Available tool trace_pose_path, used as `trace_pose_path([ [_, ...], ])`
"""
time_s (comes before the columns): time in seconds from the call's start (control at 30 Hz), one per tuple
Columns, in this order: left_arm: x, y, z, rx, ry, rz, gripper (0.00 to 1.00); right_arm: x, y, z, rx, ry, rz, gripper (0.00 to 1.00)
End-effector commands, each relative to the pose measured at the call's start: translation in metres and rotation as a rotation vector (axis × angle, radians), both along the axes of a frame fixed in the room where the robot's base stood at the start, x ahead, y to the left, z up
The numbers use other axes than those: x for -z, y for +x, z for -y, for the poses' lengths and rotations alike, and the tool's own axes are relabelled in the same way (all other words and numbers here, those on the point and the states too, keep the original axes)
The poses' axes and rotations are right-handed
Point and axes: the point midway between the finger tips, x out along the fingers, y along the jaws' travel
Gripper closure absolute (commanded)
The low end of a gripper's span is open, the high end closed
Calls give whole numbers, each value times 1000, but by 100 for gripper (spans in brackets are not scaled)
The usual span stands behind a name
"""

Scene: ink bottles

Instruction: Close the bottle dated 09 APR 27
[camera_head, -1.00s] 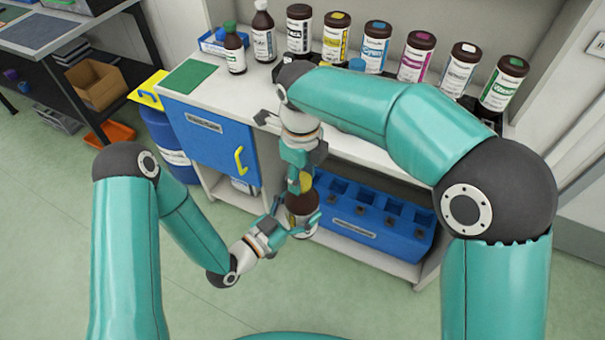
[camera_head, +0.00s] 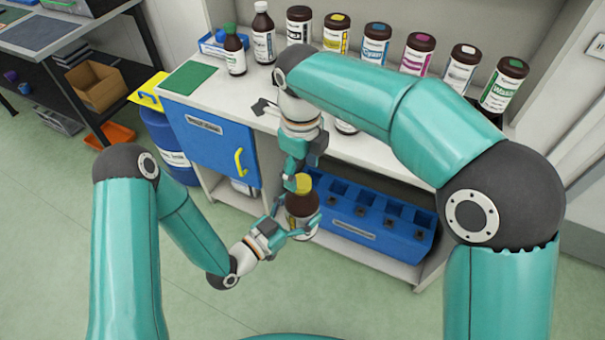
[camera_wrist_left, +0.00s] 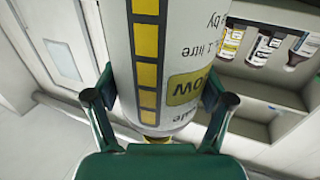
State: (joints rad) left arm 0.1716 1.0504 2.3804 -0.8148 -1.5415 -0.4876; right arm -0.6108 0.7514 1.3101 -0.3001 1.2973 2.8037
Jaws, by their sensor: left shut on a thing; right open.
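A brown bottle (camera_head: 302,205) with a yellow cap (camera_head: 303,183) and a white label is held upright in front of the bench. My left gripper (camera_head: 293,222) is shut around its body. In the left wrist view the bottle's white label (camera_wrist_left: 190,55) shows yellow squares and upside-down print, with the fingers on both sides; no date is readable. The yellow cap sits on the bottle's top; how tight it is cannot be told. My right gripper (camera_head: 298,175) is open just above the cap, pointing down.
Several bottles, among them a magenta-capped one (camera_head: 416,52), stand along the back of the bench. A green mat (camera_head: 195,77) lies at the bench's left. A blue rack (camera_head: 375,222) with square slots sits on the lower shelf behind the held bottle. My right arm hides part of the bench.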

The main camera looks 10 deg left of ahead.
Motion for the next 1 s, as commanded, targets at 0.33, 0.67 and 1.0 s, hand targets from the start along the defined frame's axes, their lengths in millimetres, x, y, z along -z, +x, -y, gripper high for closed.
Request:
trace_pose_path([
  [0.33, -1, 0, 0, 0, -1, 3, 100, -17, 0, 0, -1, 0, 0, 34],
  [0.67, -1, 0, 0, 0, -1, 3, 100, -17, 0, 0, -70, -1, -1, 36],
  [1.0, -1, 0, 0, 0, -1, 3, 100, -17, -2, 2, -645, -5, -12, 36],
])
